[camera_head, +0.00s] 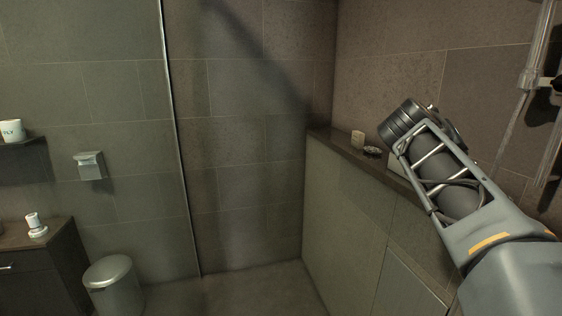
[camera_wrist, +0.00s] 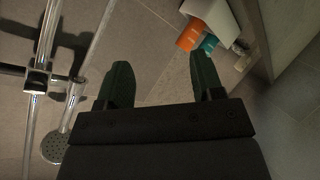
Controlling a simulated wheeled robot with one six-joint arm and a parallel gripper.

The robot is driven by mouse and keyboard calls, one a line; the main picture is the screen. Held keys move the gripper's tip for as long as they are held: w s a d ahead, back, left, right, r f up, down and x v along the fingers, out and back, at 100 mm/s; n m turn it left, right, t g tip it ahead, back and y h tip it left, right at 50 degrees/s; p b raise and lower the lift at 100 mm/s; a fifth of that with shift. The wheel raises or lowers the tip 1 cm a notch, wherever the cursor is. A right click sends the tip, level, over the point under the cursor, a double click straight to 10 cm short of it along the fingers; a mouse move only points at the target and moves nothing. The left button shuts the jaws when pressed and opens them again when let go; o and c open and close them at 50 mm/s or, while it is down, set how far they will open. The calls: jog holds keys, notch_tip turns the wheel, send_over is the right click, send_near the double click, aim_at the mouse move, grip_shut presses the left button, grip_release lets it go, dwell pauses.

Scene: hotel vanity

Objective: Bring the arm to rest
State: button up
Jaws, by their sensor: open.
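My gripper (camera_wrist: 159,66) shows in the wrist view as two dark fingers spread wide apart. It is open, and nothing shows between the fingers. In the head view my arm (camera_head: 450,180) reaches in from the lower right, raised over the ledge on the right. The fingers cannot be made out in that view.
A ledge (camera_head: 345,148) carries a small cream item (camera_head: 357,138) and a dark one (camera_head: 373,151). The wrist view shows a white container (camera_wrist: 213,14), orange item (camera_wrist: 190,36), teal item (camera_wrist: 209,44) and shower rail (camera_wrist: 40,65). A bin (camera_head: 113,285) stands left.

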jog(key=s+a+f+n+g+y+p, duration=0.1)
jog(key=s+a+f+n+y+p, duration=0.25)
jog(key=a+f+y+p, duration=0.6)
jog(key=s+a+f+m+g+y+p, duration=0.1)
jog(key=s+a+f+g+p, duration=0.1)
jog(key=s+a+f, duration=0.5)
jog(key=s+f+p, duration=0.1)
jog(key=s+f, duration=0.2)
jog(key=s, duration=0.1)
jog(key=shift+s+a+f+g+y, duration=0.15)
jog(key=shift+a+f+g+y, duration=0.15)
jog(key=shift+a+y, duration=0.05)
jog(key=shift+a+p+v, duration=0.2)
jog(key=shift+p+v, duration=0.6)
jog(key=shift+v, duration=0.15)
